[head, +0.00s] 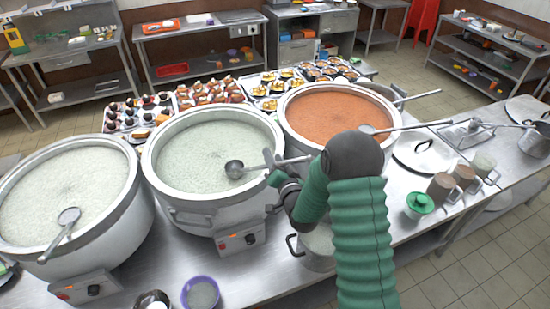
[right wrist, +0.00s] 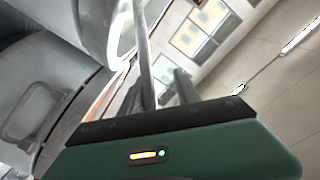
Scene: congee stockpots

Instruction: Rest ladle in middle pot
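The middle pot (head: 185,195) is a large steel stockpot of pale green-white congee. A steel ladle has its dark bowl (head: 235,169) at the pot's right inner side, by the congee surface. Its handle (head: 295,160) slants out over the right rim. My right gripper (head: 271,168) is at the handle just outside that rim. In the right wrist view the handle (right wrist: 145,55) runs down between my two fingers, close to the left one, with a gap to the right finger. That gripper looks open around the handle. My left gripper is not in view.
A left pot (head: 130,215) of pale congee and a right pot (head: 290,130) of orange congee flank it, each with a ladle. Food trays (head: 210,92) lie behind. A purple bowl (head: 187,298) is in front.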

